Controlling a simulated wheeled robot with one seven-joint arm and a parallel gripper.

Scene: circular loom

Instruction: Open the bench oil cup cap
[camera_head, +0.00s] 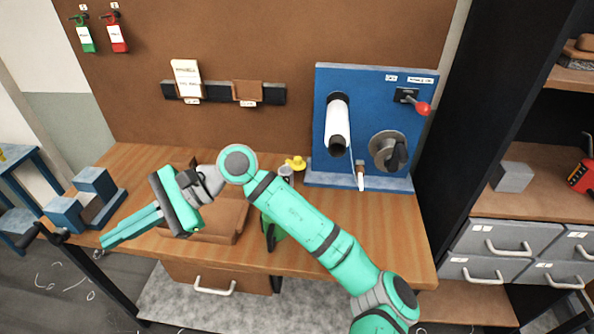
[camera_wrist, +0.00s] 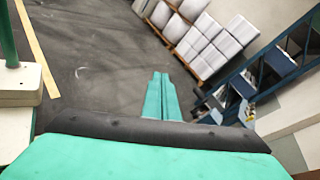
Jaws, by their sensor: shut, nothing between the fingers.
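A small yellow piece (camera_head: 296,162) and a small grey cup (camera_head: 286,172) stand close together on the bench, behind my arm's elbow in the head view. They may be the oil cup and its cap; they are too small and too partly hidden to tell whether the cap is open or shut. My gripper (camera_head: 103,242) is at the front left of the bench, far left of the cup, pointing left and away from it. In the wrist view its fingers (camera_wrist: 160,76) lie together, shut and empty.
A blue panel (camera_head: 370,90) with a white roll, a knob and a red-tipped lever stands at the bench's back right. A brown tray (camera_head: 228,215) lies under my arm. Blue blocks (camera_head: 95,182) stand at left. Bare bench top (camera_head: 390,225) shows at right.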

